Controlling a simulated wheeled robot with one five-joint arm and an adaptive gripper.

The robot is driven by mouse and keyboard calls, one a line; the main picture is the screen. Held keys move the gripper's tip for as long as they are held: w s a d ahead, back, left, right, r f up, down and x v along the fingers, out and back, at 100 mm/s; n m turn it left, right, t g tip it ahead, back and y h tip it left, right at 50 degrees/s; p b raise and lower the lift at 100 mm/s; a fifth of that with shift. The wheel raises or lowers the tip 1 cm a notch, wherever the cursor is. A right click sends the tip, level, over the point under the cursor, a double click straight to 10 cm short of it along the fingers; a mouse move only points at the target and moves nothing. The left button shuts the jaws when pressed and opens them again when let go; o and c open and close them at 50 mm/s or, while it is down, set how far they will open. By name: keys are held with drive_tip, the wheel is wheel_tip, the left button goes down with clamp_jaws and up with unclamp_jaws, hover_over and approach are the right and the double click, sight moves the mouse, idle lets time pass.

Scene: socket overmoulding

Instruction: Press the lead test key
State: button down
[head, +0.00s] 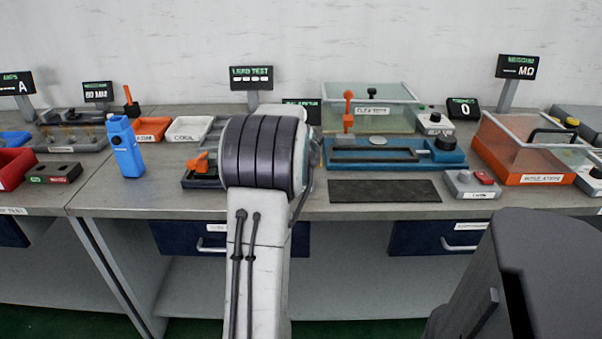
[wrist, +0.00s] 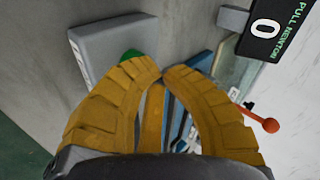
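The lead test display (head: 251,77) stands on a post at the back of the bench, and my arm covers the bench below it. My gripper is hidden behind my arm in the head view. In the wrist view my gripper (wrist: 162,73) has two yellow fingers with their tips together and nothing seen between them. A grey box (wrist: 108,45) with a green button (wrist: 131,55) lies just beyond the left finger, which partly covers the button. No label on this box is readable, so I cannot tell for sure that it is the lead test key. Contact is not visible.
A pull newton display (wrist: 264,27) reads 0 in the wrist view, near an orange-knobbed lever (wrist: 268,124). In the head view, a blue fixture (head: 390,160) and a dark mat (head: 384,191) lie right of my arm.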

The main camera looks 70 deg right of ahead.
drive_tip(key=shift+f, duration=0.3)
drive_tip(key=shift+r, duration=0.15)
idle(0.4)
drive_tip(key=shift+r+p, duration=0.45)
drive_tip(key=shift+r, duration=0.4)
drive_tip(key=shift+r+p, duration=1.8)
drive_tip(key=shift+r, duration=0.7)
